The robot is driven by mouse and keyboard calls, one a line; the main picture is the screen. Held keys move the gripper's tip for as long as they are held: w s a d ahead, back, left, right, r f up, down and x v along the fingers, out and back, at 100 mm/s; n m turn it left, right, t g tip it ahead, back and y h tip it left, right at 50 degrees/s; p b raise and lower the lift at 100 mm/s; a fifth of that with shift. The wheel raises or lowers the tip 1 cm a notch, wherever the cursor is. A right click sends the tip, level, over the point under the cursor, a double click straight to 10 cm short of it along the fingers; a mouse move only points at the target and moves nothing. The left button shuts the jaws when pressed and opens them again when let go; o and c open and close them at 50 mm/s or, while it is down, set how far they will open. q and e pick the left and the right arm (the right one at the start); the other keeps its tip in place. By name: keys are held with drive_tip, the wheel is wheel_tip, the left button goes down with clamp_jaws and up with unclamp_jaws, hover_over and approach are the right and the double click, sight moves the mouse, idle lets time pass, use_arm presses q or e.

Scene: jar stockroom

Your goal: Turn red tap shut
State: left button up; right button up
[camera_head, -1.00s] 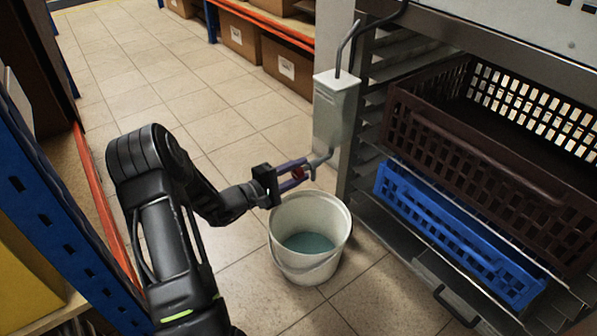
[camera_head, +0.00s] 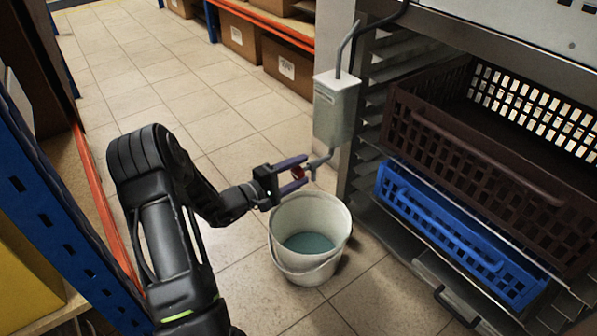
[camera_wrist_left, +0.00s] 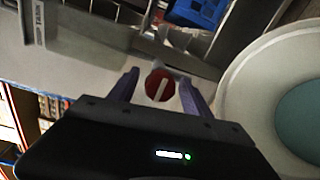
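The red tap (camera_head: 298,173) is on a pipe below a grey-white box (camera_head: 336,106) fixed beside the rack. In the left wrist view it is a round red knob (camera_wrist_left: 159,85) with a pale bar across it, tilted slightly from the picture's vertical. My left gripper (camera_head: 300,172) is open, with one purple finger on each side of the knob. In the left wrist view, gaps show between the knob and both fingers (camera_wrist_left: 159,88). A white bucket (camera_head: 341,212) holding bluish liquid stands on the floor below the tap. My right gripper is not in view.
A metal rack at right holds a brown crate (camera_head: 470,150) above a blue crate (camera_head: 440,225). A blue-and-orange shelf (camera_head: 60,200) stands close at left. Cardboard boxes (camera_head: 287,66) sit on far shelving. The tiled floor between is clear.

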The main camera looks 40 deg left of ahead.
sight(294, 173)
use_arm(q)
drive_tip(key=p+v, duration=0.2)
drive_tip(key=v, duration=0.4)
drive_tip(key=shift+s+a+r+p, duration=0.1)
drive_tip(key=shift+s+r+p, duration=0.05)
drive_tip(key=shift+s+p, duration=0.25)
drive_tip(key=shift+s+a, duration=0.1)
drive_tip(key=shift+s, duration=0.4)
